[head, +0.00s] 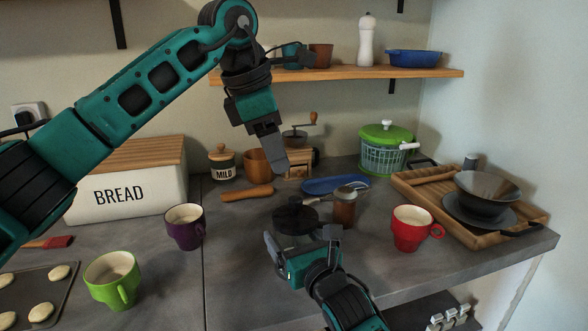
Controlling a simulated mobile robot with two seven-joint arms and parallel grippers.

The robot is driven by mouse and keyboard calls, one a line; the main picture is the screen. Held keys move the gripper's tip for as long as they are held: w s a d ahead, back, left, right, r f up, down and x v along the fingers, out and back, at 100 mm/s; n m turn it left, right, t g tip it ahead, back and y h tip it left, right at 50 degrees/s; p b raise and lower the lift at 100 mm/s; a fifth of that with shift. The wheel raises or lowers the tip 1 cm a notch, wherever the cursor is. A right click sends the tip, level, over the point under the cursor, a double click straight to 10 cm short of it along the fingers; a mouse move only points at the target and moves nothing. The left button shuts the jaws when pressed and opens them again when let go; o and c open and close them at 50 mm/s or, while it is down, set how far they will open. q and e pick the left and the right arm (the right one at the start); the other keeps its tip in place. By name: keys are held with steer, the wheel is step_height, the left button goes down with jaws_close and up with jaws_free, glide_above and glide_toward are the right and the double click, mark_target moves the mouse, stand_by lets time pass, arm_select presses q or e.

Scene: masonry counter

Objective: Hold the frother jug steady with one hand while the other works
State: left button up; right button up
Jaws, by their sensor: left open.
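The frother jug looks to be the dark round vessel (296,219) with a black knobbed lid, upright on the grey counter near the middle of the head view. My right gripper (303,238) comes in from below, at the near side of the jug. Its two fingers are apart, one toward each side of the jug, whose lower front is partly hidden. I cannot tell whether the fingers touch it. My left gripper (277,160) is open, pointing down above the counter, behind and above the jug and apart from it.
A brown jar (344,210) stands close right of the jug, a red mug (411,229) farther right. A purple mug (185,228) and green mug (112,279) stand left. A rolling pin (247,192) and blue tray (336,184) lie behind. Clear counter lies between purple mug and jug.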

mark_target(294, 200)
arm_select(q)
steer(key=m+t, duration=0.1)
steer(key=m, duration=0.5)
steer(key=d+m+t+y, duration=0.1)
steer(key=m, duration=0.5)
steer(key=d+m, duration=0.1)
steer(key=m, duration=0.5)
steer(key=shift+w+d+f+t+y, duration=0.25)
steer(key=shift+w+t+y, duration=0.05)
steer(key=shift+w+t, duration=0.1)
steer(key=m, duration=0.4)
steer(key=shift+w+d+f+t, duration=0.1)
steer(key=shift+d+t, duration=0.2)
steer(key=shift+f, duration=5)
steer(key=shift+c, duration=0.4)
